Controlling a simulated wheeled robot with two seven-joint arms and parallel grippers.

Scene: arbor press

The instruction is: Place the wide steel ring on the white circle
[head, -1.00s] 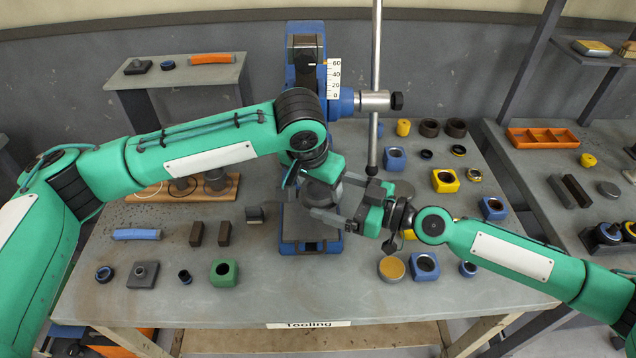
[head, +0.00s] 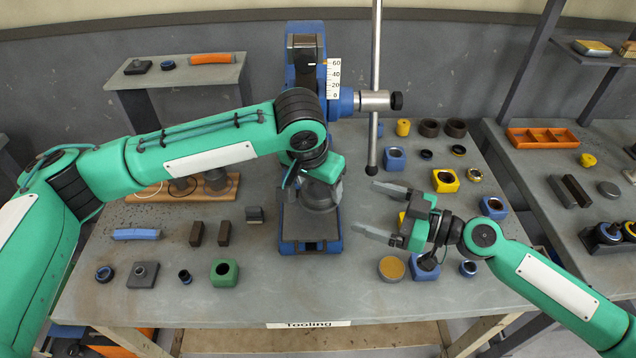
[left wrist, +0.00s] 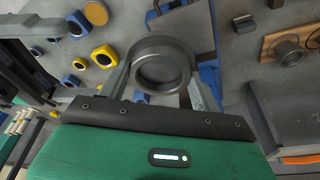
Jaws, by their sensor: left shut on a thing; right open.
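The wide steel ring (left wrist: 162,68) is dark grey and sits between the two fingers of my left gripper (left wrist: 160,85) in the left wrist view. In the head view the left gripper (head: 322,190) holds the ring (head: 318,198) over the base of the blue press; the arm hides part of it. The white circle (head: 146,190) shows as a thin pale curve at the left end of the wooden board (head: 160,197), partly hidden by my left arm. My right gripper (head: 374,212) is open and empty, right of the press and apart from the ring.
The blue press (head: 305,80) stands at the table's back, with a steel rod (head: 374,90) beside it. Grey round pieces (head: 217,181) stand on the wooden board. A green block (head: 224,273), dark bars (head: 196,233) and coloured blocks (head: 446,181) lie around. The table's front middle is clear.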

